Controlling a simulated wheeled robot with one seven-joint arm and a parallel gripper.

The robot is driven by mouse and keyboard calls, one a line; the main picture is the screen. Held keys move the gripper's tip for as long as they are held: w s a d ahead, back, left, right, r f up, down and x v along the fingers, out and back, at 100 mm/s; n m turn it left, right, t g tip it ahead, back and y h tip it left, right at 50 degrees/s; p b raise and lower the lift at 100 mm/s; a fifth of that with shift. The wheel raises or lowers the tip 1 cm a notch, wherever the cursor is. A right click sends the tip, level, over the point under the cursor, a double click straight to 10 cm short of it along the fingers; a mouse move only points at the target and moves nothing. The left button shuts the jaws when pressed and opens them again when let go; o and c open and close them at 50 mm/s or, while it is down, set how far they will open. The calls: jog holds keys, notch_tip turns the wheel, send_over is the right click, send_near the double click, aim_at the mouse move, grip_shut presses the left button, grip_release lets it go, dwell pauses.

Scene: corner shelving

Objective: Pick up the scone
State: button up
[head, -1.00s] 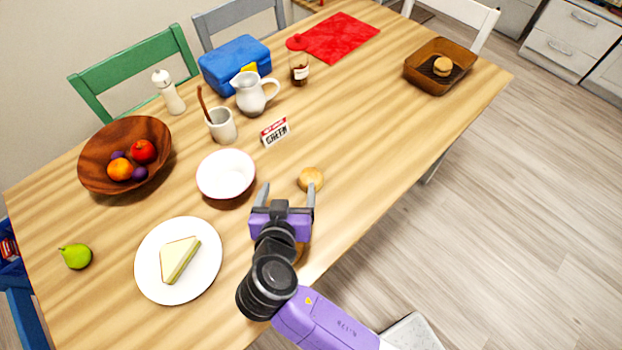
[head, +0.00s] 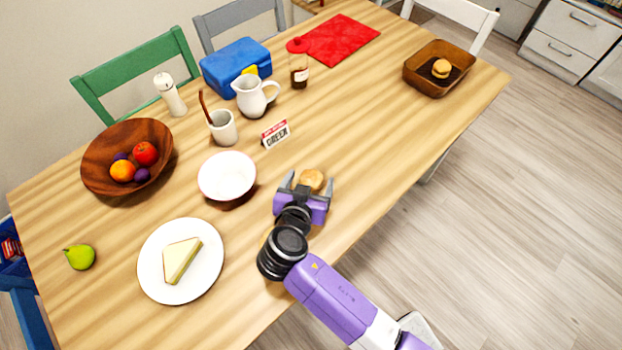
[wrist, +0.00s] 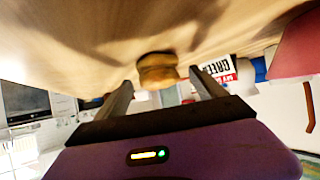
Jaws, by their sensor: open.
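The scone (head: 312,179) is a small round golden-brown bun on the wooden table, near its front edge. In the wrist view the scone (wrist: 157,70) appears just beyond and between the fingertips. My gripper (head: 307,184) is open, with one finger on either side of the scone's near part. The wrist view also shows both fingers of my gripper (wrist: 162,90) spread apart with nothing clamped. I cannot tell whether either finger touches the scone. Its lower near side is partly hidden by my gripper in the head view.
A small sign (head: 275,134) stands behind the scone. A plate (head: 150,283) with a sandwich is at the lower left. A brown basket (head: 425,84) with another bun is far right. The table right of the scone is clear.

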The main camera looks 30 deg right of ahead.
jog(key=shift+c, duration=0.2)
jog(key=c, duration=1.4)
